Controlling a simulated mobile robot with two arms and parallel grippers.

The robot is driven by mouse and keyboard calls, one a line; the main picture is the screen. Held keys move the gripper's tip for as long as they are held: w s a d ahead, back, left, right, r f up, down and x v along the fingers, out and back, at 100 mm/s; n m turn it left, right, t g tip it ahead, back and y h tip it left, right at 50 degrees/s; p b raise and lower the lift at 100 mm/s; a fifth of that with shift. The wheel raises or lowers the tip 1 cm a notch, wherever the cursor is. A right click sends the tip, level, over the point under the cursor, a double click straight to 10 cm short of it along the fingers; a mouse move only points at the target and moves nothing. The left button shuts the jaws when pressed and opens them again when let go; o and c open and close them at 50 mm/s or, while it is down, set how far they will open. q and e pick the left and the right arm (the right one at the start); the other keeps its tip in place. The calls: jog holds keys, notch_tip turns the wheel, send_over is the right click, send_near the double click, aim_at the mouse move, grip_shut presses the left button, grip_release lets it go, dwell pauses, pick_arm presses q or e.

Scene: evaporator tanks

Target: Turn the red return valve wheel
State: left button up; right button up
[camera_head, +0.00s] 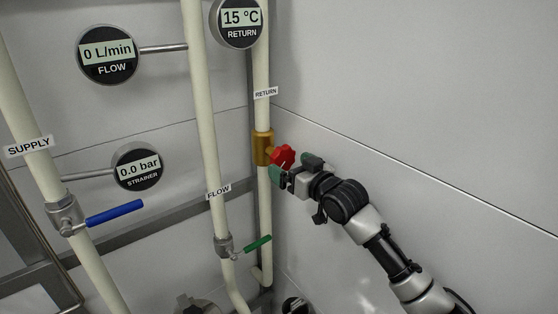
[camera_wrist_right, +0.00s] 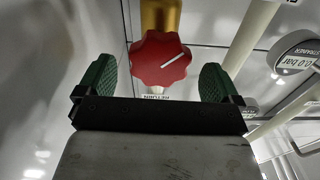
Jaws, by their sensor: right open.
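The red return valve wheel (camera_head: 283,156) sits on a brass valve body (camera_head: 262,148) on the pipe labelled RETURN. In the right wrist view the red wheel (camera_wrist_right: 160,60) is scalloped with a white line pointing up and right. My right gripper (camera_head: 291,168) is close to the wheel in the head view, coming from the lower right. In the wrist view its two green fingertips (camera_wrist_right: 159,82) are spread apart, one on each side of the wheel, with visible gaps. The wheel appears just ahead of or between the tips; I cannot tell how deep. My left gripper is not in view.
Gauges read 0 L/min (camera_head: 108,54), 0.0 bar (camera_head: 138,168) and 15 °C (camera_head: 240,20). A plain wall (camera_head: 430,120) stands to the right.

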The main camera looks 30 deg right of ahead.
aim_at(285, 162)
jog(key=shift+w+a+b, duration=0.2)
jog(key=shift+w+b, duration=0.15)
jog(key=shift+w, duration=2.15)
jog(key=c, duration=0.9)
jog(key=m+p, duration=0.2)
jog(key=shift+r+m, duration=0.2)
jog(key=shift+m, duration=0.2)
jog(key=shift+m+p, duration=0.35)
jog(key=shift+m, duration=0.25)
jog(key=shift+f+m, duration=0.15)
jog(key=shift+m, duration=0.25)
